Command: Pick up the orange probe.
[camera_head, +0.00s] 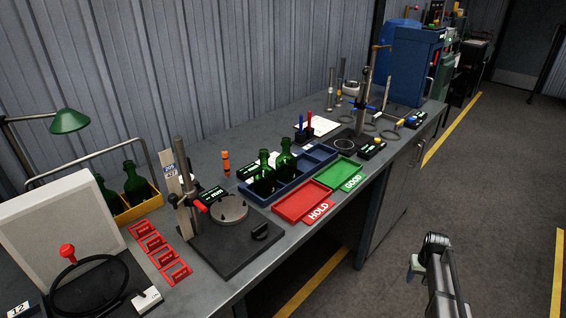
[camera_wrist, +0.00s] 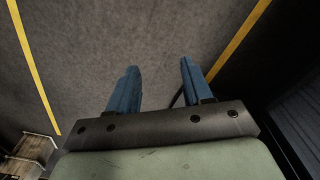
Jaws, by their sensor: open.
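The orange probe (camera_head: 226,163) stands upright on the grey workbench, a short orange stick with dark bands. It is behind the round-plate gauge stand (camera_head: 230,209) and left of the blue bottle tray. My gripper (camera_wrist: 158,80) shows blue fingers spread apart with nothing between them, above the bare floor in the wrist view. In the head view my arm (camera_head: 440,275) is at the lower right, off the bench and well away from the probe. The probe is not in the wrist view.
Close to the probe are a black display (camera_head: 212,194) and the blue tray (camera_head: 318,157) with green bottles. A red HOLD tray (camera_head: 301,201) and green GOOD tray (camera_head: 334,172) line the front edge. A tall post (camera_head: 184,190) rises left of the probe. The floor aisle is clear.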

